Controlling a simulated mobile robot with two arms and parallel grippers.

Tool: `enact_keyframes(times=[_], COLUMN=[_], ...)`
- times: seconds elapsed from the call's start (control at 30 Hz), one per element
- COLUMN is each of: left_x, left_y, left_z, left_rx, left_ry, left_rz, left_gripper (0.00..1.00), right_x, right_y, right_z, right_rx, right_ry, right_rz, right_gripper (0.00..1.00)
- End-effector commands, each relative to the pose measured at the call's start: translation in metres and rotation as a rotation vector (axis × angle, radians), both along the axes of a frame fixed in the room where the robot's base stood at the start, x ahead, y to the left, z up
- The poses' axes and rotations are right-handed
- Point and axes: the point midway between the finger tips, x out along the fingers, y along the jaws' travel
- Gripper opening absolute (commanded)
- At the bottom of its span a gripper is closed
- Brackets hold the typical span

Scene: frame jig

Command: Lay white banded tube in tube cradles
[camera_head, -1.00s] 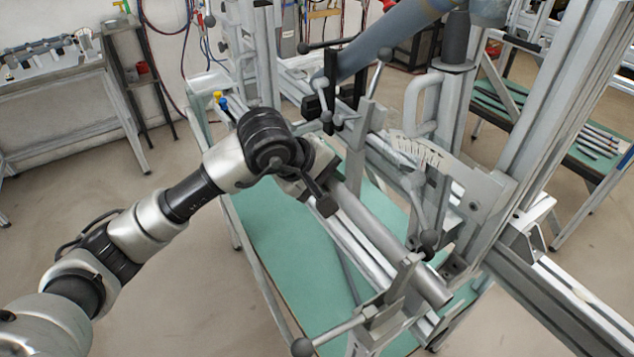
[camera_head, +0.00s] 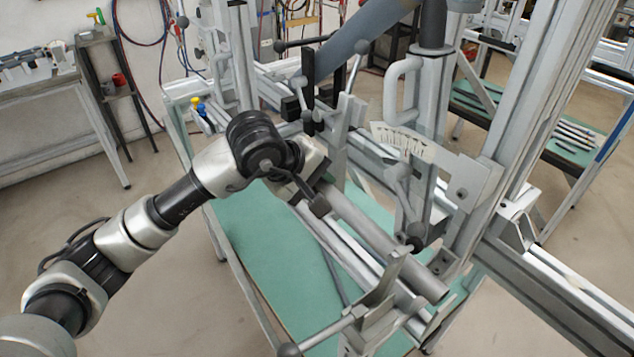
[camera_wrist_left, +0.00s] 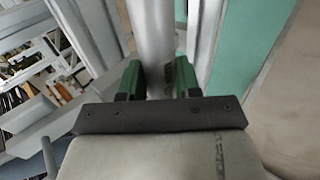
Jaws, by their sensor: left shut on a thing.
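A pale grey-white tube (camera_head: 385,243) runs diagonally down to the right above the jig in the head view. My left gripper (camera_wrist_left: 157,80) is shut on the tube, with green finger pads on either side of it in the wrist view. In the head view, my left wrist covers the tube's upper end. The tube's lower right end is beside an upright grey bracket (camera_head: 384,283), possibly a cradle. I cannot tell whether the tube touches it. No band is clear on the visible length. My right gripper is out of view.
Metal rails (camera_head: 343,243) run close alongside the tube. A clamp lever with a dark knob (camera_head: 416,231) stands to its right, and a protractor plate (camera_head: 428,158) is beyond. Another black-knobbed lever (camera_head: 289,349) is in front. A green tabletop (camera_head: 262,247) lies below.

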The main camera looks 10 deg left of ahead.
Motion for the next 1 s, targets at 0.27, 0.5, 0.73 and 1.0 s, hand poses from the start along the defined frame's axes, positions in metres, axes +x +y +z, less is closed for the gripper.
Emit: enact_keyframes(times=[0.27,0.5,0.73,1.0], left_x=[0.0003,0.0003,0.0002,0.0001], left_y=[0.0000,0.0000,0.0000,-0.0001], left_z=[0.0005,-0.0029,-0.0034,-0.0038], left_rx=[-0.001,-0.001,-0.001,-0.001], left_ry=[-0.002,-0.002,-0.001,-0.001], left_rz=[0.001,0.001,0.000,0.000], left_gripper=[0.00,0.00,0.00,0.63], right_x=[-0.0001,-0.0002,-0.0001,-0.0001], right_y=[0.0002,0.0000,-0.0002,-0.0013], right_z=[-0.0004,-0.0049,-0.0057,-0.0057], right_rx=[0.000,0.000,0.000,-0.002], right_ry=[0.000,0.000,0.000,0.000], right_rz=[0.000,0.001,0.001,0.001], right_gripper=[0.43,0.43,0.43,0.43])
